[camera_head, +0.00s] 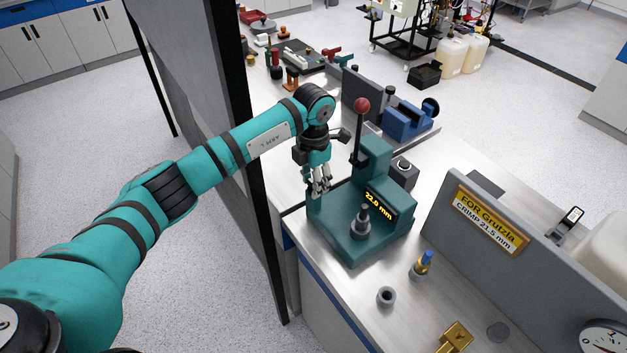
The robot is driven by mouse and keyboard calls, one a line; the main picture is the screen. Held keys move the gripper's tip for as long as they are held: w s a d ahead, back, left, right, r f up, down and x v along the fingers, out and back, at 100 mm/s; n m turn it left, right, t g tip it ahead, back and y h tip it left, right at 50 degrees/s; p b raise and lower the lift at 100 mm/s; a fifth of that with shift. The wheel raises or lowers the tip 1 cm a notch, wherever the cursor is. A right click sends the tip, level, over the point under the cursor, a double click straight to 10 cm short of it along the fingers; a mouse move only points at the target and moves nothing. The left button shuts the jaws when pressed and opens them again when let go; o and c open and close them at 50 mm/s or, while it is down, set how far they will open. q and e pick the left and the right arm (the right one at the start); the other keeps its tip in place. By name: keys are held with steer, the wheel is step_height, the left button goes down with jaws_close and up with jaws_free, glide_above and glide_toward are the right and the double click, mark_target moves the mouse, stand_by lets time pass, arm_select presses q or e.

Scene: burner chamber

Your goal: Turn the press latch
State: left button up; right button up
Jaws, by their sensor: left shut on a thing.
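The teal press (375,243) stands on the metal bench with a yellow display reading about 22.8 mm. Its upright lever with a red ball knob (361,106) rises at the back. My left gripper (319,188) points down at the press's left rear edge. Its fingers are closed on a small part there, which I take to be the press latch; the fingers hide most of it, and I cannot tell its angle. A dark metal post (362,222) stands on the press base to the right of the gripper. My right gripper is not in view.
A grey panel with a yellow label (490,220) stands to the right. A blue-tipped piece (423,264), a grey ring (386,297) and a brass block (455,336) are on the bench in front. A dark partition post (237,90) is close to my left arm.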

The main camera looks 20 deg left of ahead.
arm_select(q)
steer(key=n+b, duration=0.2)
steer(key=n, duration=0.1)
steer(key=shift+f+n, duration=0.15)
steer(key=shift+n, duration=0.15)
steer(key=n+b, duration=0.2)
steer(key=n, duration=0.2)
steer(key=shift+n, duration=0.3)
steer(key=n+b, duration=0.2)
steer(key=n, duration=0.3)
steer(key=shift+n+b, duration=0.45)
steer(key=shift+n, duration=1.65)
steer(key=o, duration=1.2)
steer(key=shift+c, duration=0.2)
step_height(320, 180, up, 12)
